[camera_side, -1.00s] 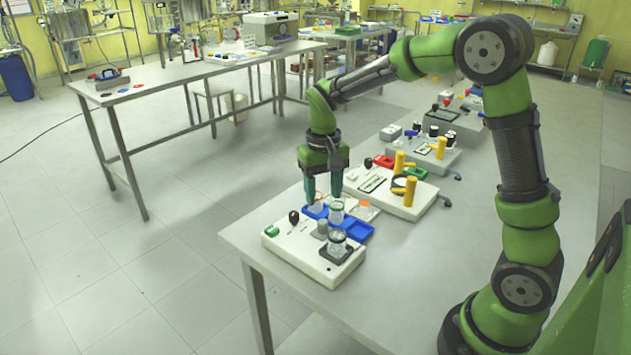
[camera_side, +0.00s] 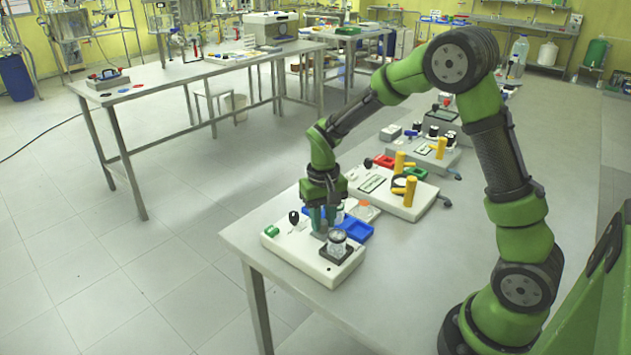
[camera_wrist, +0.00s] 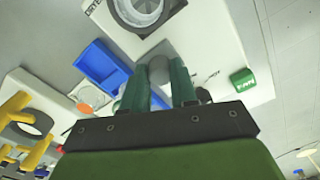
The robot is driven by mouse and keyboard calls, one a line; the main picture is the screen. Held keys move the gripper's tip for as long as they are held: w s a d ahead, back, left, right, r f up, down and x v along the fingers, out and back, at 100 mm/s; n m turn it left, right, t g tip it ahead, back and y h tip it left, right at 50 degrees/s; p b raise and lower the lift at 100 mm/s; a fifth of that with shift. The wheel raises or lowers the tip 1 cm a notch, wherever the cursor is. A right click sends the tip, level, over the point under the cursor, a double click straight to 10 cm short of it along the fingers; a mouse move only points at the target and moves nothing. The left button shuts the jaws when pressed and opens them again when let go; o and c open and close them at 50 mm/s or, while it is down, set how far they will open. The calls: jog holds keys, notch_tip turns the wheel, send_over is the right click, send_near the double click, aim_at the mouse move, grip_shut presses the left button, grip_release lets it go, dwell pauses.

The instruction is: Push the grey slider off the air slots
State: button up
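The grey slider (camera_wrist: 158,68) is a short rounded grey knob on top of a white device (camera_side: 292,255). In the wrist view it sits between the fingertips of my gripper (camera_wrist: 158,82) and fills the gap between them. In the side view my gripper (camera_side: 323,222) points down over the device, with its green fingers low around the slider. The fingers look shut on the slider. The air slots are hidden or too small to make out.
A glass vessel on a dark square base (camera_side: 336,243) stands close in front of my fingers. A black knob (camera_side: 294,217) and a green block (camera_side: 271,231) are on the device's left. A blue tray (camera_side: 357,230) lies behind, beside a white device with yellow handles (camera_side: 405,190).

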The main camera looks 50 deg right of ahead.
aim_at(308, 246)
grip_shut()
jog(key=a, duration=0.5)
jog(key=shift+a, duration=0.2)
jog(key=o, duration=0.5)
grip_release()
jog(key=shift+o, duration=0.2)
jog(key=shift+r, duration=0.15)
notch_tip(308, 246, up, 17)
